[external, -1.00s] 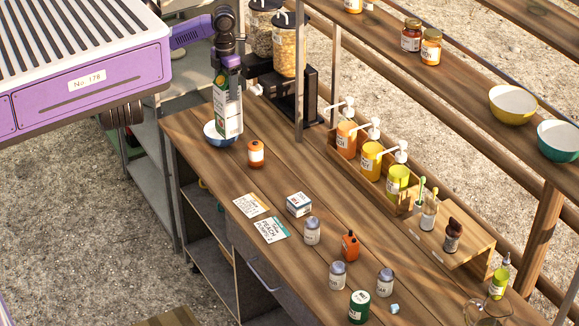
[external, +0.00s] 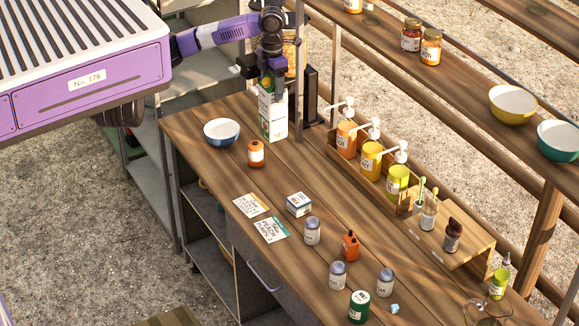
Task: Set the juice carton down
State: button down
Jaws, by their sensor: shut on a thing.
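The juice carton (external: 274,118) is white with green print and stands upright at the back of the wooden counter, near a shelf post. Its base appears at or very close to the counter top; I cannot tell for sure whether it touches. My gripper (external: 267,82) is above it and shut on its top part. The fingers partly hide the carton's upper end.
A shelf post (external: 299,90) and a dark dispenser stand (external: 311,95) are close behind.

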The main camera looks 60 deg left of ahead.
aim_at(273, 110)
notch_tip(273, 110, down, 20)
jog(key=b, duration=0.8)
jog(key=shift+b, duration=0.4)
jog(key=shift+f, duration=0.1)
jog(key=shift+c, duration=1.6)
grip_release()
notch_tip(273, 110, up, 12)
jog(key=b, duration=0.2)
jog(key=shift+b, duration=0.3)
